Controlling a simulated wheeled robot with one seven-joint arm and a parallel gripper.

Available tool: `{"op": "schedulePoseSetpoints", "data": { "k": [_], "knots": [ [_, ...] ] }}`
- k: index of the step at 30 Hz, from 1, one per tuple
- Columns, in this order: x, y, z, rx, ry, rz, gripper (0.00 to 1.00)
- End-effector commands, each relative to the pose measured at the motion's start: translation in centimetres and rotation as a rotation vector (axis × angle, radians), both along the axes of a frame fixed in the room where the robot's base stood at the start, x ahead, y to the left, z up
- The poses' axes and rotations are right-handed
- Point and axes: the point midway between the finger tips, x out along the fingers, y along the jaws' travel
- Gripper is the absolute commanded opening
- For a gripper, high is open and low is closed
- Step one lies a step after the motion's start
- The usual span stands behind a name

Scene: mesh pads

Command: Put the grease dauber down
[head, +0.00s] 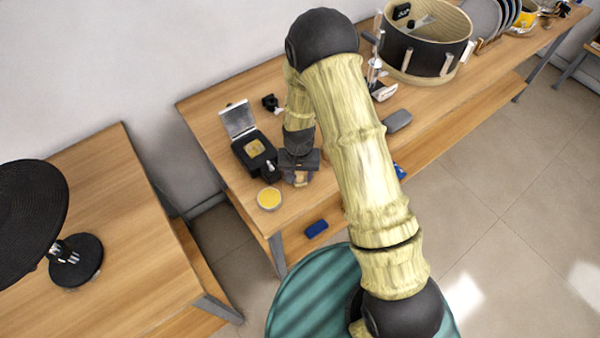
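My gripper (298,176) is low over the near left part of the workbench, pointing down. Its fingers are small and partly hidden by its own dark body, so I cannot tell whether they are open or shut. I cannot make out the grease dauber with certainty; a small brownish and purplish patch shows at the fingers, but I cannot tell what it is. A round tin with yellow contents (268,198) stands on the workbench (215,119), just left of and in front of my gripper. A small dark item with a pale top (269,167) is between the gripper and an open black case.
The open black case (240,149) with a raised silvery lid (238,119) stands left of my gripper. A small black item (271,103) lies behind it. A grey case (397,121) and a large drum (425,45) stand to the right. A blue object (316,229) is below the bench top.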

Motion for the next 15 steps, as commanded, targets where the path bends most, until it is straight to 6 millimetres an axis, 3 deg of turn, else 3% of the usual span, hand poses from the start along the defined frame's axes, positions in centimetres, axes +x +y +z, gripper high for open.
{"op": "schedulePoseSetpoints", "data": {
  "k": [8,15],
  "knots": [
    [0.1,-0.2,0.1,0.000,0.000,-0.005,0.46],
    [0.1,-0.2,1.6,0.001,-0.003,-0.005,0.46]
  ]
}}
